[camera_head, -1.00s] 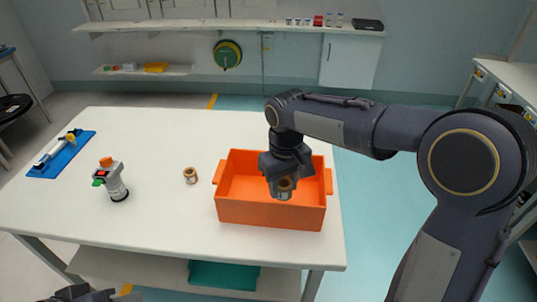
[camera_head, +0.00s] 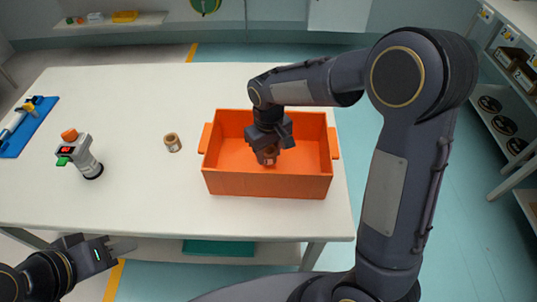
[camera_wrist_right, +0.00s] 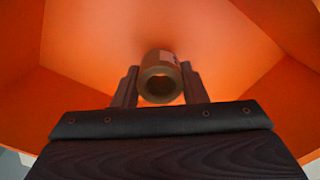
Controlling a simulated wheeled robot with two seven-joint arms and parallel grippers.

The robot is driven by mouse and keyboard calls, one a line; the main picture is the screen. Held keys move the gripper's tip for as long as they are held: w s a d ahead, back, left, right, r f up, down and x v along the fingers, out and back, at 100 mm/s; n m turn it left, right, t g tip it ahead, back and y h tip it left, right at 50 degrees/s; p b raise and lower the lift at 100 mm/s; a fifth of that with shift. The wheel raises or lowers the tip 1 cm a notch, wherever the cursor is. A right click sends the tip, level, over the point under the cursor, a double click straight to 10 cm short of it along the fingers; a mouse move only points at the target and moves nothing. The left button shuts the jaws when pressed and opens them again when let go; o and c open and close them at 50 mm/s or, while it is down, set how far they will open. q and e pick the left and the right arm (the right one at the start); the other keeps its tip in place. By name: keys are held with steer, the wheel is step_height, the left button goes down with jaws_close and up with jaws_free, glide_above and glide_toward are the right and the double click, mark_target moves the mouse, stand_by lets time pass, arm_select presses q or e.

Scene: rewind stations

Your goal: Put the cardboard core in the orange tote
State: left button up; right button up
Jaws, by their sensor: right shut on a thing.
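The orange tote (camera_head: 265,184) stands on the right part of the white table. My right gripper (camera_head: 267,155) reaches down inside the tote and is shut on a brown cardboard core (camera_head: 268,161). In the right wrist view the core (camera_wrist_right: 161,78) sits between the two fingers (camera_wrist_right: 158,88), its hollow end facing the camera, with orange walls all around. Whether the core touches the tote floor I cannot tell. A second cardboard core (camera_head: 172,142) stands on the table left of the tote. My left gripper (camera_head: 122,246) is at the lower left, in front of the table, its jaws unclear.
A handheld device with an orange knob and a red display (camera_head: 80,155) stands on the white table (camera_head: 130,205). A blue tray (camera_head: 28,128) lies at the far left. A teal bin (camera_head: 218,248) is on the shelf below. The table's middle back is clear.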

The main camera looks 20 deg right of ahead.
step_height(320, 180, down, 2)
steer(key=shift+f, duration=0.1)
steer(key=shift+f, duration=0.1)
steer(key=o, duration=0.9)
steer(key=shift+o, duration=0.2)
